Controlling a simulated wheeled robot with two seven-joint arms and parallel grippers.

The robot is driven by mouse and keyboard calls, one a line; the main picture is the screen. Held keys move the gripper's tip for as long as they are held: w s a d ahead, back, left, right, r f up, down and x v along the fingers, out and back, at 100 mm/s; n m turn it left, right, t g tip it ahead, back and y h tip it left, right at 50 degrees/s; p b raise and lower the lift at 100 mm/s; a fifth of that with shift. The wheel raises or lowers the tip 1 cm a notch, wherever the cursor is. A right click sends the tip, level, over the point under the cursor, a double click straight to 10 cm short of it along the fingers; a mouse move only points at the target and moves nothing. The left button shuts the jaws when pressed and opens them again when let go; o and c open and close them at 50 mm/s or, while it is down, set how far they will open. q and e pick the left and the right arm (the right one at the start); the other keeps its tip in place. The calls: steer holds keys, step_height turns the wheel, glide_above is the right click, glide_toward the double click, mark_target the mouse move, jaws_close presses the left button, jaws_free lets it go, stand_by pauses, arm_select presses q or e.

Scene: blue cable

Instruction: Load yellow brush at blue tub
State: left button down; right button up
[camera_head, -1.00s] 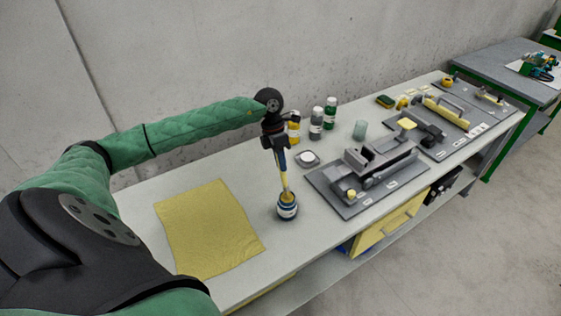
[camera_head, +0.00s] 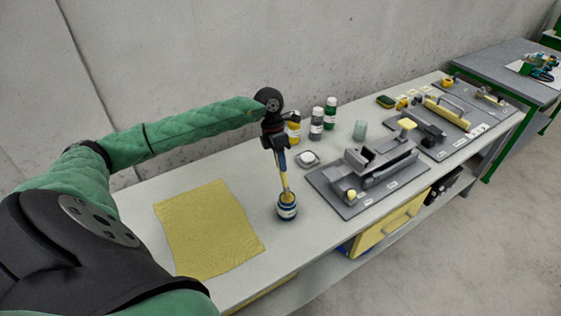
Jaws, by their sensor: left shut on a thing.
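My left gripper (camera_head: 278,147) points down above the table and is shut on the upper part of the brush (camera_head: 284,181). The brush has a blue section near the jaws and a yellow section below, and it stands nearly upright. Its lower end is at the mouth of the small blue tub (camera_head: 287,211), which has a pale label and stands on the table. The brush tip is hidden by the tub, so I cannot tell how deep it sits. My right gripper is not in view.
A yellow cloth (camera_head: 207,230) lies left of the tub. A grey fixture (camera_head: 345,205) is to the right. The table (camera_head: 262,285) is clear in front of the tub.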

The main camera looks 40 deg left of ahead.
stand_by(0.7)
arm_select(q)
steer(key=shift+r+p, duration=0.65)
steer(key=shift+r, duration=2.85)
steer(key=shift+f, duration=0.1)
